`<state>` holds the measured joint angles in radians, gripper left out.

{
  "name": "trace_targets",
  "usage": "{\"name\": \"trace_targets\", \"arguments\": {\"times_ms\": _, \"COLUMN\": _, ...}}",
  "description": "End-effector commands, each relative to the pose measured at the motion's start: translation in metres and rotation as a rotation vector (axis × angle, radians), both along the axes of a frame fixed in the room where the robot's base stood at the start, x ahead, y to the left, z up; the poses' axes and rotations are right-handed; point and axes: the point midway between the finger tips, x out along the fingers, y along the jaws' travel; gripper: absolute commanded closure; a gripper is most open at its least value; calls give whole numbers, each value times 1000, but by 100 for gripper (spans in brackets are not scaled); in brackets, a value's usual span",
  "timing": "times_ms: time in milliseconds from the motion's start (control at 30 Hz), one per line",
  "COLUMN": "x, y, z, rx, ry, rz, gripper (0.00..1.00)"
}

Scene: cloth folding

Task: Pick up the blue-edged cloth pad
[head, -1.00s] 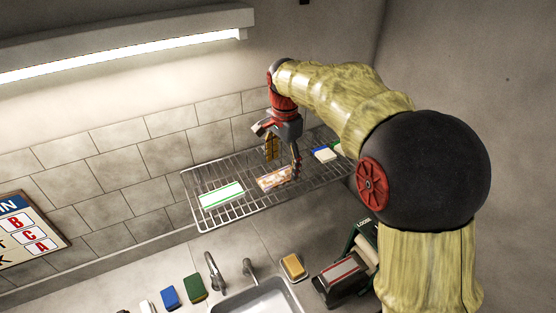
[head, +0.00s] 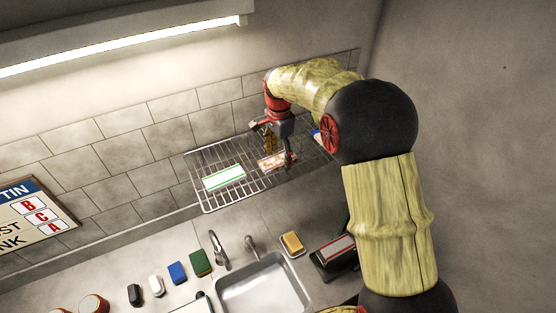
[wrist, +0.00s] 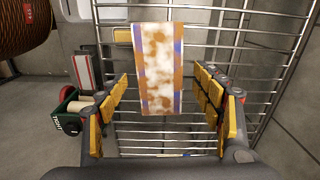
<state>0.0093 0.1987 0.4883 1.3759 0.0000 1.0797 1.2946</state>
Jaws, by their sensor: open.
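A cloth pad with blue-purple edges and a brown-and-white blotched middle (wrist: 158,65) lies on the wire rack in the wrist view. In the head view this pad (head: 270,163) shows as a small orange-and-white patch, partly hidden by my gripper. My gripper (head: 279,153) is open above the pad. In the wrist view its yellow-padded fingers (wrist: 161,88) stand on either side of the pad's near end, with visible gaps and no contact seen. The exact height above the pad is hard to tell.
The wire rack (head: 240,193) also holds a white pad with green edges (head: 224,178) to the left and a blue-edged item (head: 316,135), mostly hidden by my arm. Below are a sink (head: 265,288), a yellow sponge (head: 292,243) and a dark device (head: 335,254). The tiled wall stands close behind.

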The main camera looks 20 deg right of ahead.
Motion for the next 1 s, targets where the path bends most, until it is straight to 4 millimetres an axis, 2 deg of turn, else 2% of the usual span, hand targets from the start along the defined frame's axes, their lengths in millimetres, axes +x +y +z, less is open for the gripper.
{"name": "trace_targets", "arguments": {"times_ms": 233, "x": 0, "y": 0, "z": -2, "rx": 0, "ry": -1, "rz": 0, "gripper": 33}}
{"name": "trace_targets", "arguments": {"times_ms": 1000, "x": 0, "y": 0, "z": -1, "rx": 0, "ry": -1, "rz": 0, "gripper": 77}}
